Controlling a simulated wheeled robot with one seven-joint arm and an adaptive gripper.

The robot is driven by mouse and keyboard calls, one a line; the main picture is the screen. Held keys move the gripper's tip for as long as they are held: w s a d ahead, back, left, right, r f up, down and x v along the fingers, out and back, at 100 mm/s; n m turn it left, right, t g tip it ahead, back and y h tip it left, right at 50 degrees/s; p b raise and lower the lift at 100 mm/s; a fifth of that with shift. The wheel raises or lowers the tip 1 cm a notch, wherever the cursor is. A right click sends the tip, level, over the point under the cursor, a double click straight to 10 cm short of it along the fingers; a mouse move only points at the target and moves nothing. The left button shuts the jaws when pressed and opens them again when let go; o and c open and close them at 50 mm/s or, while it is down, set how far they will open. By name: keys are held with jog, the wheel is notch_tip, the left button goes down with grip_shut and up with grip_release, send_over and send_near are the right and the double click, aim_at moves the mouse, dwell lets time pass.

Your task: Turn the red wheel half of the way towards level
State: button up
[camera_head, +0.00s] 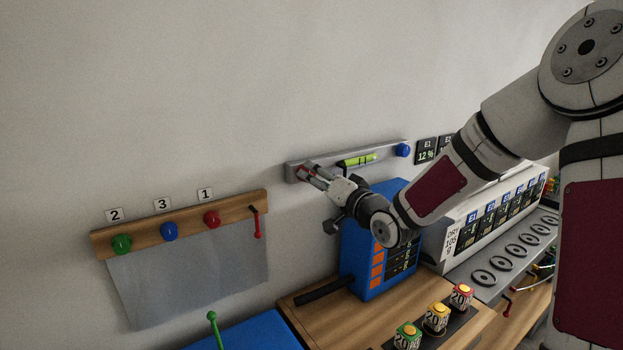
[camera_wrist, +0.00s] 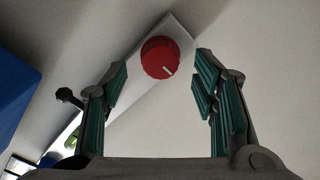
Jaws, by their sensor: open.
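The red wheel (camera_wrist: 160,57) sits on the left end of a grey wall bar (camera_head: 292,171). In the wrist view it is round, with a white mark near its edge, and lies between the fingertips with a gap on both sides. My gripper (camera_head: 312,174) is open at that end of the bar and covers most of the wheel in the head view. It shows in the wrist view with both green-padded fingers apart. A green-yellow level (camera_head: 359,160) is at the middle of the bar, and a blue wheel (camera_head: 403,150) is at its right end.
A wooden rail (camera_head: 140,231) with green, blue and red knobs and a grey sheet hangs at left. A blue machine (camera_head: 372,270) stands below my wrist. Yellow-topped blocks (camera_head: 437,312) stand on the wooden bench. The wall above the bar is clear.

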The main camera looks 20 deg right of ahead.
jog(key=shift+x, duration=1.4)
jog(key=c, duration=1.2)
jog(key=shift+o, duration=0.2)
jog(key=n+b, duration=1.2)
jog(key=n, duration=0.7)
jog(key=shift+a+n, duration=0.1)
jog(key=shift+n, duration=0.2)
jog(key=shift+b, duration=0.4)
